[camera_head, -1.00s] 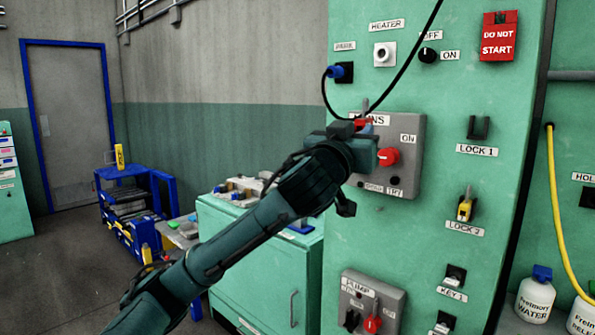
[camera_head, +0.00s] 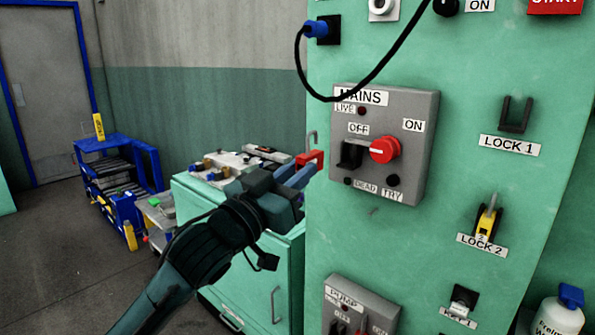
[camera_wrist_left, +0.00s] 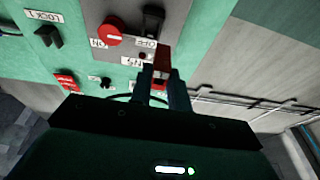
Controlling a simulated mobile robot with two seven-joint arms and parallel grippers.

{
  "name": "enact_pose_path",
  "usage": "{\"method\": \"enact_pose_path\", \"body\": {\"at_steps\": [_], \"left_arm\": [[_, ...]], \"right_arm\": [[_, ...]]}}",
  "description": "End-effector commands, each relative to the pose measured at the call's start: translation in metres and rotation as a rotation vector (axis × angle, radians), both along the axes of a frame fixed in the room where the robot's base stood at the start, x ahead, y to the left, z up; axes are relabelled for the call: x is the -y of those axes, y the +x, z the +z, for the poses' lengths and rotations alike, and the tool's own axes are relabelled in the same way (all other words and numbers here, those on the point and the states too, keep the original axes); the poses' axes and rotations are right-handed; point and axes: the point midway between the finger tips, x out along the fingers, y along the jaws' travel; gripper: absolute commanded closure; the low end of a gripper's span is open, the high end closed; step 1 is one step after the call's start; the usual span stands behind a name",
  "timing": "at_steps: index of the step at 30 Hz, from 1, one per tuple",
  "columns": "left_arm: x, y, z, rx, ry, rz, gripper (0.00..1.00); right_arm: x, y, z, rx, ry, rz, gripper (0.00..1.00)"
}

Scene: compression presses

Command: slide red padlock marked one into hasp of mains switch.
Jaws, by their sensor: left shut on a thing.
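The red padlock (camera_head: 309,160) is held upright, its grey shackle pointing up; no number can be read on it. My left gripper (camera_head: 297,174) is shut on its body, just left of the grey mains switch box (camera_head: 421,165). The wrist view also shows the padlock (camera_wrist_left: 162,62) between the fingers (camera_wrist_left: 158,88). The black hasp (camera_head: 349,155) sits below the OFF label, left of the red knob (camera_head: 384,150). The padlock is apart from the hasp in the head view. The hasp also shows in the wrist view (camera_wrist_left: 153,20). My right gripper is not in view.
A black cable (camera_head: 375,75) loops over the top of the switch box from a blue plug (camera_head: 316,28). A yellow padlock (camera_head: 487,220) hangs at LOCK 2; the LOCK 1 hook (camera_head: 516,113) is empty. A green cabinet (camera_head: 285,262) with small items stands behind my arm.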

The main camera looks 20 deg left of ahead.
Motion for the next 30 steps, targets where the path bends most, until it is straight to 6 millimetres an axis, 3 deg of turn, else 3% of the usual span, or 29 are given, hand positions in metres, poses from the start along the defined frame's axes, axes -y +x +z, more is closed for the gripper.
{"method": "enact_pose_path", "body": {"at_steps": [4, 16, 30], "left_arm": [[0.011, -0.011, -0.005, 0.003, 0.001, -0.045, 1.0], [0.011, -0.012, -0.003, 0.001, -0.001, -0.044, 1.0], [0.025, 0.027, -0.003, 0.003, -0.001, -0.042, 1.0]], "right_arm": [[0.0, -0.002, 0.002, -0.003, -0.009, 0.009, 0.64], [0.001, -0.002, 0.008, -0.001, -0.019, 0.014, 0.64], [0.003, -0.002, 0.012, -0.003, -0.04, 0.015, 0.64]]}}
